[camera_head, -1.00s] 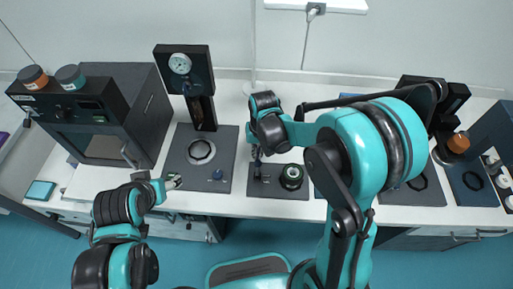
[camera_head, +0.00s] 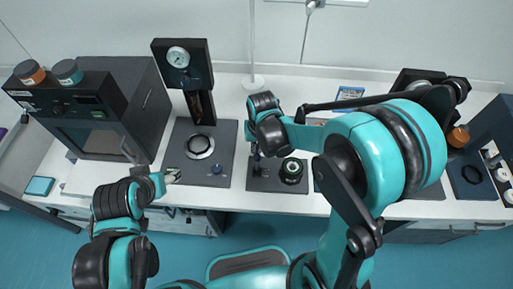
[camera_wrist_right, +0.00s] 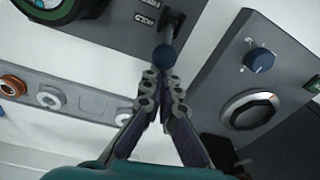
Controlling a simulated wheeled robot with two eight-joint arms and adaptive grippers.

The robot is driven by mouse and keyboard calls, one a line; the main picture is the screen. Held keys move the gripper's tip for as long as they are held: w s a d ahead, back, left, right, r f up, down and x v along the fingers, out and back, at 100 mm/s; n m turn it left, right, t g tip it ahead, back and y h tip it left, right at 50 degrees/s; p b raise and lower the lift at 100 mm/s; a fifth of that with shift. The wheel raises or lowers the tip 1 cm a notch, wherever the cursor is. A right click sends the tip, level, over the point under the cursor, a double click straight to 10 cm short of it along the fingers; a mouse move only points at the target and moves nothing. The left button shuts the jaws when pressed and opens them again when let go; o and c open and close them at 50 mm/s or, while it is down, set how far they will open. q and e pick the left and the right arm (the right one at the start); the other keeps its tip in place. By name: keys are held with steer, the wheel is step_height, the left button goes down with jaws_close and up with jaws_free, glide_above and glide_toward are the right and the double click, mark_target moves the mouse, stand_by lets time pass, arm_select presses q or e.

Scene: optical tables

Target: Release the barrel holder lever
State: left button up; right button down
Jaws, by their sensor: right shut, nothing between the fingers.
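The barrel holder is a dark plate (camera_head: 262,185) on the white table, with a round black holder with a green ring (camera_head: 292,168) at its right. The round holder also shows at the top left of the right wrist view (camera_wrist_right: 52,8). A lever with a blue ball knob (camera_wrist_right: 164,57) stands by the "HOLD" label in that view. My right gripper (camera_wrist_right: 162,82) is shut and empty, its fingertips just below the knob; I cannot tell if they touch it. My left gripper (camera_head: 173,176) is near the table's front edge; its fingers are too small to read.
A gauge press (camera_head: 187,85) on a dark base with a blue dial (camera_head: 216,169) stands left of the holder. An oven-like box (camera_head: 95,120) is at far left. A thin white stand (camera_head: 253,80) rises behind. My right arm covers much of the table's right side.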

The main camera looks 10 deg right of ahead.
mark_target(255, 158)
steer(key=shift+s, duration=0.1)
steer(key=shift+s+a+r+t, duration=0.15)
steer(key=shift+s+r+t, duration=0.2)
steer(key=shift+t, duration=0.35)
steer(key=shift+s+a+r+t+h, duration=0.1)
steer(key=shift+s+a+t+h, duration=0.1)
steer(key=shift+s+t+h, duration=0.35)
steer(key=shift+s+a+r+t+b, duration=0.1)
steer(key=shift+s+a+t+b, duration=0.1)
steer(key=shift+s+t+b, duration=0.65)
steer(key=shift+s+a+t+h+b, duration=0.15)
steer(key=shift+s+t+h+b, duration=0.25)
steer(key=shift+t, duration=0.7)
steer(key=shift+s+r, duration=0.15)
steer(key=shift+r, duration=0.1)
